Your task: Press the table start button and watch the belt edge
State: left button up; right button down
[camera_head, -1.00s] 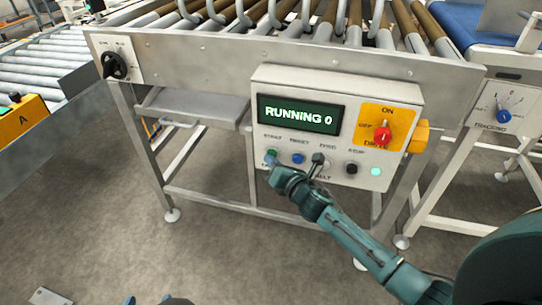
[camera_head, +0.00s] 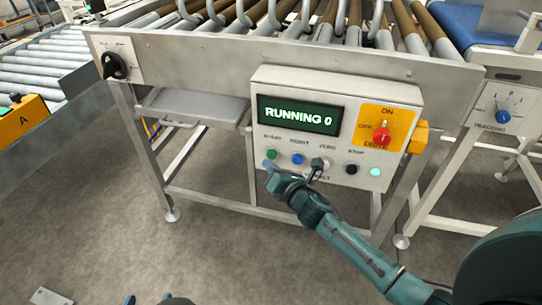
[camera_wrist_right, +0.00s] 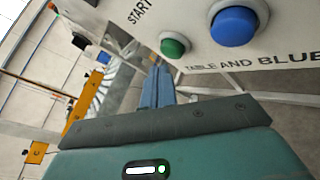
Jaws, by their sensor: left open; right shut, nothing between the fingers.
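The control box (camera_head: 260,88) hangs on the front of the roller table and its display (camera_head: 298,116) reads "RUNNING 0". The green start button (camera_head: 271,154) is at the left of the button row, and it shows in the right wrist view (camera_wrist_right: 174,46) with "START" beside it. My right gripper (camera_head: 268,166) is shut and empty, with its blue fingertips (camera_wrist_right: 157,86) just below the green button and seemingly apart from it.
A blue button (camera_head: 297,159) and a black button (camera_head: 351,169) share the row with a lit pale green lamp (camera_head: 375,172). A red switch (camera_head: 382,136) sits on a yellow plate. The roller table (camera_head: 220,52) is above; a blue belt (camera_head: 448,20) is at upper right.

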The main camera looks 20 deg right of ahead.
jog(key=shift+s, duration=0.1)
pick_arm(q)
jog(key=shift+r, duration=0.2)
pick_arm(e)
jog(key=shift+s+a, duration=0.7)
jog(key=shift+s, duration=0.3)
jog(key=shift+s+a, duration=0.7)
jog(key=shift+s, duration=0.3)
pick_arm(q)
jog(key=shift+p, duration=0.3)
jog(key=r+g+p, duration=0.1)
jog(key=p, duration=0.3)
jog(key=r+p, duration=0.1)
jog(key=p, duration=0.4)
jog(key=r+m+g+y+p, duration=0.1)
jog(key=p, duration=0.3)
jog(key=shift+a+r+g+p, duration=0.1)
jog(key=shift+a+g+p, duration=0.2)
jog(key=shift+p, duration=0.1)
pick_arm(e)
jog(key=s+r+m+g, duration=0.2)
jog(key=s+m, duration=0.9)
jog(key=m, duration=0.3)
jog(key=s+a+r+m+g, duration=0.1)
jog(key=s+r+m+g, duration=0.2)
jog(key=s+m, duration=0.9)
jog(key=shift+s+a+r+m, duration=0.15)
jog(key=shift+a+m, duration=0.15)
jog(key=shift+m, duration=0.6)
